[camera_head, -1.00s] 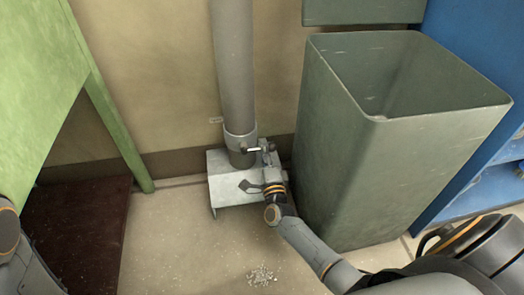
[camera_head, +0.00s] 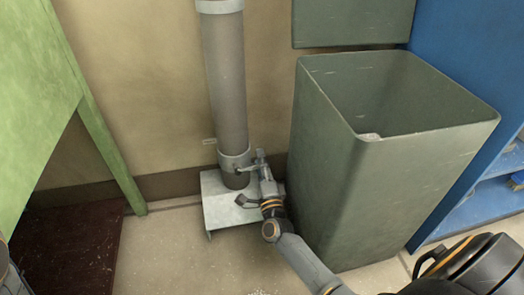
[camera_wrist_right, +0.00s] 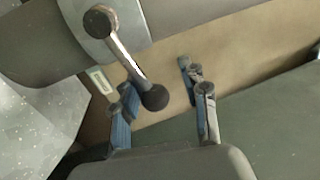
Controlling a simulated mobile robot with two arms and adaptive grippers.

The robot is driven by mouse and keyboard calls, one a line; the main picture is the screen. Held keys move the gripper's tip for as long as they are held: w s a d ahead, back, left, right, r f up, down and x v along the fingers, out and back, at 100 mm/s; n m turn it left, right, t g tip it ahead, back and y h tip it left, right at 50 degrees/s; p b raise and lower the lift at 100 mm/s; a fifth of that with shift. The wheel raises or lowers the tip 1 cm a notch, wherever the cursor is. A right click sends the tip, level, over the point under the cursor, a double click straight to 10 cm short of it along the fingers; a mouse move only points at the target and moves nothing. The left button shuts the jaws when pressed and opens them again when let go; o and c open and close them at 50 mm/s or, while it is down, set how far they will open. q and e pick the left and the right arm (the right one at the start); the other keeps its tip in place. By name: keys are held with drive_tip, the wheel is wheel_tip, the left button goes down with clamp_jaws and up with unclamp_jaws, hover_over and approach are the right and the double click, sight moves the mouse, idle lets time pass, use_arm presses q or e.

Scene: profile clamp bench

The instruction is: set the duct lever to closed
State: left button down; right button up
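The grey duct (camera_head: 226,95) stands upright against the wall, with a pale collar (camera_head: 234,160) near its foot. The short duct lever (camera_head: 243,169) sticks out from the collar toward the right. In the right wrist view the metal lever (camera_wrist_right: 126,55) runs from a pivot on the collar to a dark round knob (camera_wrist_right: 155,96). My right gripper (camera_head: 259,161) is beside the collar at the lever's end. In the right wrist view its fingers (camera_wrist_right: 162,88) are apart, with the knob showing between them; contact cannot be told. My left gripper is out of view.
A tall open grey-green bin (camera_head: 345,175) stands close to the right of my right arm. A pale metal box (camera_head: 222,212) sits at the duct's foot. A green panel (camera_head: 40,90) is at the left and a blue shelf (camera_head: 470,205) at the right.

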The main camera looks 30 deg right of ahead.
drive_tip(key=r, duration=0.6)
drive_tip(key=shift+d+r, duration=0.1)
drive_tip(key=shift+d, duration=0.1)
drive_tip(key=shift+s+d+r, duration=0.1)
drive_tip(key=shift+r, duration=0.45)
drive_tip(key=shift+r, duration=0.1)
